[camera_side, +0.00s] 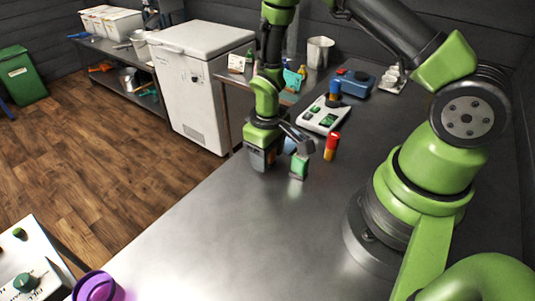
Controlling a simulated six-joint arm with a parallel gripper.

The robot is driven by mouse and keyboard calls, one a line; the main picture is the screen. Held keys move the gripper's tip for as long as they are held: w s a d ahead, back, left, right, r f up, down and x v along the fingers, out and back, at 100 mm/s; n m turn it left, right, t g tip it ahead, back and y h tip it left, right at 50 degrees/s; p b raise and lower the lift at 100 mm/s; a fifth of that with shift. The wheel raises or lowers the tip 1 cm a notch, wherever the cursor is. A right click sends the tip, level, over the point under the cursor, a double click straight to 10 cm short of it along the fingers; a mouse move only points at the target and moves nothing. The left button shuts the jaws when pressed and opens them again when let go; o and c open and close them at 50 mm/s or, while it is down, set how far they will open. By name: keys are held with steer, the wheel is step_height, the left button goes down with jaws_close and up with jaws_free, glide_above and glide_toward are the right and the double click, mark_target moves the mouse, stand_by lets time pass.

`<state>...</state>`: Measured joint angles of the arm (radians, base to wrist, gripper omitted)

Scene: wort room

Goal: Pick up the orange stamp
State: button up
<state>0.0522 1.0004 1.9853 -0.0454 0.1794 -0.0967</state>
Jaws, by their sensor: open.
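A small upright piece with a red top and an orange-yellow lower part (331,147) stands on the metal table; it is the closest match to the orange stamp. My gripper (300,147) is low over the table, just left of this piece and apart from it. Its jaws are open, and I see nothing held, though the arm partly hides the space between the fingers. A small green and grey block (299,168) stands just below the gripper in the picture. I cannot tell whether the gripper touches it.
A white tray with green pads (319,118) lies behind, with a blue upright piece (334,89) at it. A blue box (355,82), a white rack (392,79) and a metal cup (320,52) stand farther back. The front of the metal table (235,235) is clear. A purple cup (96,287) is at lower left.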

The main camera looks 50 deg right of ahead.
steer(key=shift+c, duration=0.2)
jaws_close()
steer(key=shift+r, duration=0.1)
step_height(320, 180, up, 10)
stand_by(0.4)
